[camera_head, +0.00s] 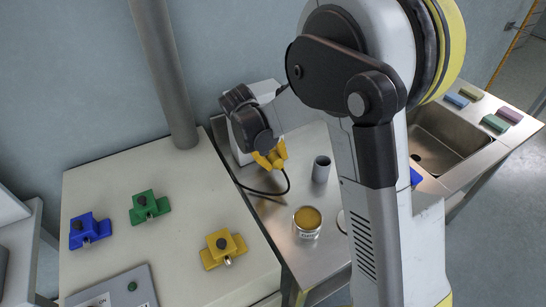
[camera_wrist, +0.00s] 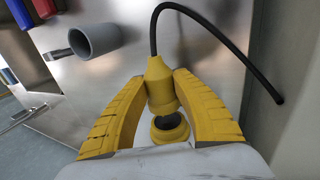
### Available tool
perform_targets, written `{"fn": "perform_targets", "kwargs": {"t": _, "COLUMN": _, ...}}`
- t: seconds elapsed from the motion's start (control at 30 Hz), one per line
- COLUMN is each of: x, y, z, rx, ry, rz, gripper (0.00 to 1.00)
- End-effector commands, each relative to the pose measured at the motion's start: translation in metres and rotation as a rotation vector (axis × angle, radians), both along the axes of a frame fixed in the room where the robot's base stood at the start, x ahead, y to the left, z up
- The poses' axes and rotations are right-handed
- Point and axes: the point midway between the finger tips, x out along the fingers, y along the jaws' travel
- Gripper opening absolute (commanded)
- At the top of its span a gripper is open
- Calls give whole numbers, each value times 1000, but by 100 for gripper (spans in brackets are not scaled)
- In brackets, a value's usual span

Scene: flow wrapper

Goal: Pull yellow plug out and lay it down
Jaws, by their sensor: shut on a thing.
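My gripper (camera_head: 271,159) has yellow fingers and is at the far left of the metal counter, in front of a white box. In the wrist view my gripper (camera_wrist: 162,82) is shut on the yellow plug (camera_wrist: 159,72), with a finger on each side. A black cable (camera_wrist: 213,20) runs from the plug's end and loops to the right. A round yellow socket (camera_wrist: 170,129) with a dark opening lies just beyond the plug's lower end. The opening shows, so the plug looks apart from it. In the head view my fingers and the plug blend together.
A grey cup (camera_head: 321,169) and an open can with yellow contents (camera_head: 307,222) stand on the metal counter (camera_head: 297,148). The white table (camera_head: 120,180) at left bears blue (camera_head: 89,231), green (camera_head: 149,207) and yellow (camera_head: 223,249) fixtures. A sink (camera_head: 445,148) is at right.

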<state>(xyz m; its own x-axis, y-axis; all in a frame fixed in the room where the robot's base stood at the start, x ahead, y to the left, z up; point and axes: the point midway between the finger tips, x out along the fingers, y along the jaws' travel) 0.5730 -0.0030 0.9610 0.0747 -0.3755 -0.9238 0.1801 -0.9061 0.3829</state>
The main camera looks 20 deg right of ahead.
Motion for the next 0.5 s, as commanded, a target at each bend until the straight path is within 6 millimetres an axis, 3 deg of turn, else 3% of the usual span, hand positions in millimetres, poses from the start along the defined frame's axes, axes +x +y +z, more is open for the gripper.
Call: {"fn": "perform_targets", "kwargs": {"t": 0.5, "x": -23, "y": -5, "z": 0, "rx": 0, "ry": 0, "rz": 0, "gripper": 0}}
